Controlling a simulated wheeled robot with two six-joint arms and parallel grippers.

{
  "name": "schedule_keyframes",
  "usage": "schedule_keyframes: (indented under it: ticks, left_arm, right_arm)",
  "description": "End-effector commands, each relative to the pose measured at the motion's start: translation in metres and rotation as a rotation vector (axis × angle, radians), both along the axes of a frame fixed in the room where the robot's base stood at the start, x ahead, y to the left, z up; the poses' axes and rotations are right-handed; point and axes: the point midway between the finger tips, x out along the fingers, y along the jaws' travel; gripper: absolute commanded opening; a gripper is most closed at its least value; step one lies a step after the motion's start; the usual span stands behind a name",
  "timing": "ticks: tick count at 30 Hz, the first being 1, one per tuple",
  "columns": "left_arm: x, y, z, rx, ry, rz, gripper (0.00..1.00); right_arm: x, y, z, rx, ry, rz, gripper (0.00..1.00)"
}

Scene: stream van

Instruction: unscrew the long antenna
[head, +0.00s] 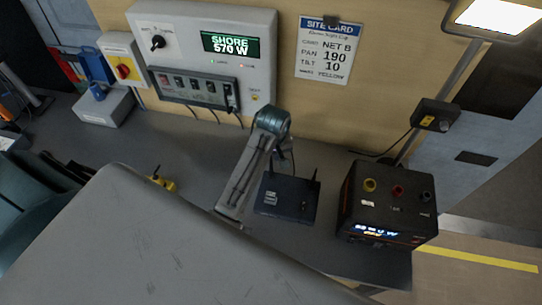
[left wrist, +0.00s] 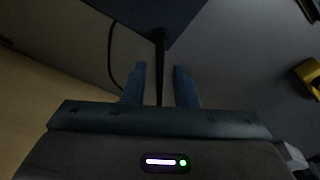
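A dark router (head: 287,197) sits on the grey counter, with a thin black antenna at each back corner. The right one (head: 316,176) looks short. The left antenna is partly hidden by my left gripper (head: 283,153), which is at the router's back left corner. In the left wrist view, the two blue-grey fingers (left wrist: 160,88) are apart. A black antenna (left wrist: 160,62) runs from the router's edge (left wrist: 165,14) into the gap between them, with space visible on both sides. My right gripper is not in view.
A black power unit (head: 388,203) stands close on the router's right. A wall panel (head: 205,60) is behind, with a paper card (head: 328,48) beside it. A yellow item (head: 163,181) lies on the counter to the left. A thin cable (left wrist: 111,50) runs beside the fingers.

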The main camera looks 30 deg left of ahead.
Motion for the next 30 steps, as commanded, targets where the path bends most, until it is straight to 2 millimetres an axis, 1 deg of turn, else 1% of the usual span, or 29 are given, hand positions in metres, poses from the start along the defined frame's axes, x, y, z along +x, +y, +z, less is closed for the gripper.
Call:
schedule_keyframes:
  ticks: [6,8,12,15,18,26,30]
  left_arm:
    - [-0.0001,0.0000,-0.0002,0.000,0.000,-0.013,0.26]
    - [-0.0002,0.0001,-0.0002,0.000,0.000,-0.057,0.26]
    - [0.0000,0.0002,-0.0002,0.001,-0.001,-0.222,0.26]
    - [0.0001,-0.0003,-0.0003,0.000,0.000,-0.311,0.26]
    - [0.0002,-0.0005,-0.0003,0.000,0.000,-0.346,0.26]
    - [0.0001,-0.0004,-0.0002,0.000,0.000,-0.363,0.26]
    - [0.0000,-0.0003,-0.0004,-0.001,0.001,-0.502,0.26]
  right_arm:
    - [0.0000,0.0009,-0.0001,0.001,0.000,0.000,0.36]
    - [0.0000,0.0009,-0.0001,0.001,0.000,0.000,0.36]
    - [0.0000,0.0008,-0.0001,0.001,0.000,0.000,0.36]
    - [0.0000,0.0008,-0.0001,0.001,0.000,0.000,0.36]
    - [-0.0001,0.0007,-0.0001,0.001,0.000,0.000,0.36]
    - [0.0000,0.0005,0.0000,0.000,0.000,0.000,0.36]
    - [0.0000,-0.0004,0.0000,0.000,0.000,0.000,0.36]
